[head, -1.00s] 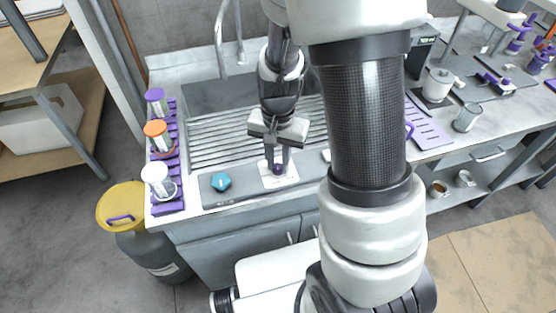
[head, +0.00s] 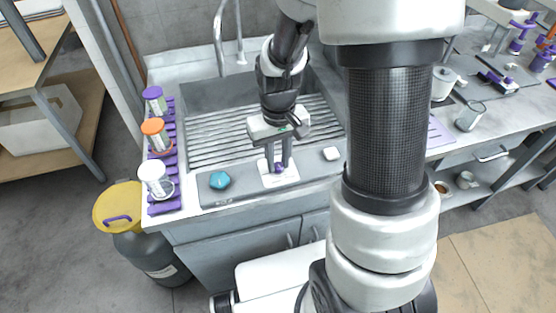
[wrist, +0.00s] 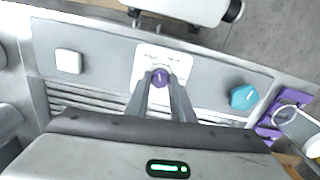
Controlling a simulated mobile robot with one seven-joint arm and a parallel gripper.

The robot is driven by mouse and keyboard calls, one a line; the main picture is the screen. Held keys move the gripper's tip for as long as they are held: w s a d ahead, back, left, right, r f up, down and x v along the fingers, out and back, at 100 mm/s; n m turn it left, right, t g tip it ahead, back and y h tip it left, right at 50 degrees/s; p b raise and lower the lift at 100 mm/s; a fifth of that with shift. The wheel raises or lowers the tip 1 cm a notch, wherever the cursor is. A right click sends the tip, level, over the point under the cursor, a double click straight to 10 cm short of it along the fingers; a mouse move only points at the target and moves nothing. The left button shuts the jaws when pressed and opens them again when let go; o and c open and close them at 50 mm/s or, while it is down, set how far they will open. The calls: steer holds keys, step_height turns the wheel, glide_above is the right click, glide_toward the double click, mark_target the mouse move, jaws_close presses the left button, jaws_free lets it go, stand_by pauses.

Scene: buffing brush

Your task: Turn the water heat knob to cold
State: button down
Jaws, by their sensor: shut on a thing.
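A small round purple knob (wrist: 160,77) sits on a white plate (wrist: 178,62) in the middle of the grey panel along the sink's front edge. It also shows in the head view (head: 279,168). My gripper (wrist: 161,84) reaches down to it with one finger on each side and is shut on it. In the head view my gripper (head: 279,166) stands over the white plate. The plate's markings are too small to read. The fingers partly hide the knob.
A teal knob (head: 220,180) and a white square button (head: 331,154) flank the plate on the panel. The sink (head: 205,135) with a ribbed rack and a tall faucet (head: 219,45) lies behind. A purple rack (head: 170,205) with capped jars stands at the left.

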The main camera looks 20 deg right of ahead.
mark_target(278, 164)
steer(key=shift+n, duration=1.8)
steer(key=c, duration=1.5)
jaws_free()
steer(key=shift+c, duration=0.2)
steer(key=shift+r, duration=0.1)
step_height(278, 164, up, 17)
steer(key=p, duration=0.2)
steer(key=shift+r, duration=0.15)
